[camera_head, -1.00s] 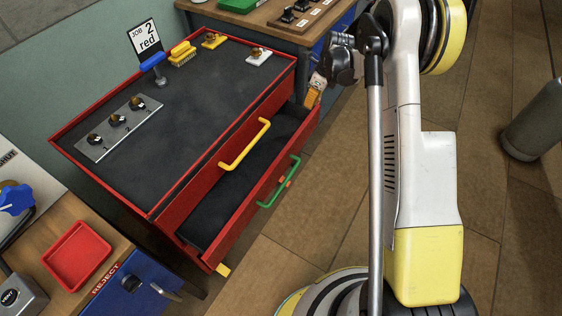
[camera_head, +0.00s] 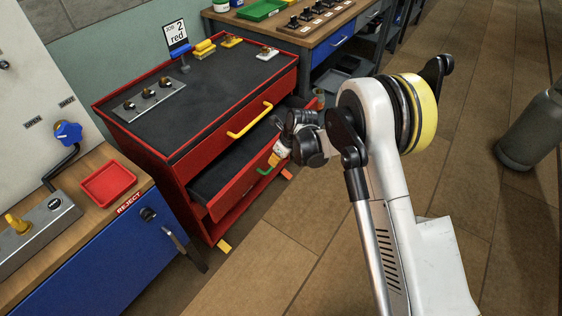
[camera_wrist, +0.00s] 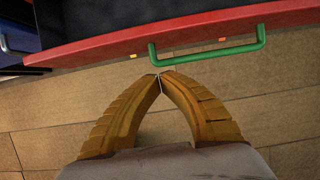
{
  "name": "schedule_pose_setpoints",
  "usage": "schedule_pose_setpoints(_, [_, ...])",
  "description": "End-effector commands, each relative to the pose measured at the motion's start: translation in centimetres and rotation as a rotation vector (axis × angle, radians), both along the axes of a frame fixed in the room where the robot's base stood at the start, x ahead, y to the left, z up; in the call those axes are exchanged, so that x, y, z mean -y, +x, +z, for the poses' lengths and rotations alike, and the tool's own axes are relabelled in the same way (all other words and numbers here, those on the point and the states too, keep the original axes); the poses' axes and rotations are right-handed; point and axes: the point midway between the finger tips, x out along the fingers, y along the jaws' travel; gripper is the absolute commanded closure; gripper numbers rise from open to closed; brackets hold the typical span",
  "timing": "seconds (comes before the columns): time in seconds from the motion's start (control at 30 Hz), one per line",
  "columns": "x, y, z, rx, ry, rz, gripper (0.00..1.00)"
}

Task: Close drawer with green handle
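The drawer with the green handle (camera_head: 265,170) is the lower drawer of the red cabinet (camera_head: 172,178), and it stands pulled out. Its dark interior (camera_head: 222,176) shows. In the wrist view the green handle (camera_wrist: 207,54) runs along the red drawer front (camera_wrist: 105,45). My gripper (camera_wrist: 160,75) points at the handle with its tan fingertips together, just short of the bar in the picture. Nothing shows between the fingers. In the head view my gripper (camera_head: 277,157) is beside the drawer front and partly hides the handle; contact cannot be told.
The upper drawer with the yellow handle (camera_head: 250,120) is shut. A blue-fronted bench with a red tray (camera_head: 109,182) stands at the left. Another workbench (camera_head: 300,35) stands behind. A grey cylinder (camera_head: 532,130) stands at the right. Open floor lies in front of the cabinet.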

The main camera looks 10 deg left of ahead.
Motion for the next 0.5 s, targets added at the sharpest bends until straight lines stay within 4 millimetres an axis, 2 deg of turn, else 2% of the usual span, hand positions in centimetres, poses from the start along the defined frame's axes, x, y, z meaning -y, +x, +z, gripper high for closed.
schedule_pose_setpoints(0.03, [-0.5,0.2,-1.6,0.001,0.0,0.002,1.0])
schedule_pose_setpoints(0.2, [-1.6,0.7,-4.8,0.001,0.0,0.002,1.0])
schedule_pose_setpoints(0.33, [-3.6,1.5,-4.5,0.001,0.0,0.002,1.0])
schedule_pose_setpoints(0.5, [-4.9,2.1,-4.3,0.0,0.0,0.001,1.0])
